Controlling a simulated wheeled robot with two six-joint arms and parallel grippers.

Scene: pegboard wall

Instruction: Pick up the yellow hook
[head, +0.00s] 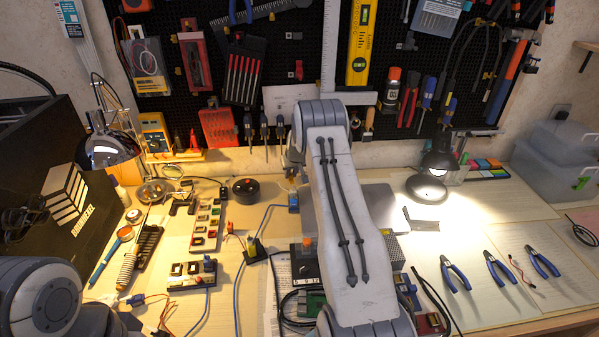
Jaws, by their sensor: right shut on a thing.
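My right arm rises from the bottom middle and bends down at the back of the desk. My right gripper (291,172) shows only in part, just left of that arm, low in front of the wall below the pegboard. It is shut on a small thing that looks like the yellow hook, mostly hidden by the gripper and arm. I cannot make out the hook's shape. My left gripper is out of view; only a joint of my left arm shows at the lower left.
The pegboard (300,48) carries many tools, with a yellow level (362,42) near the middle. Pliers (455,273) lie at the right. A black box (50,200) and a lamp (110,150) stand at the left. Cables and small parts clutter the desk around my right arm.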

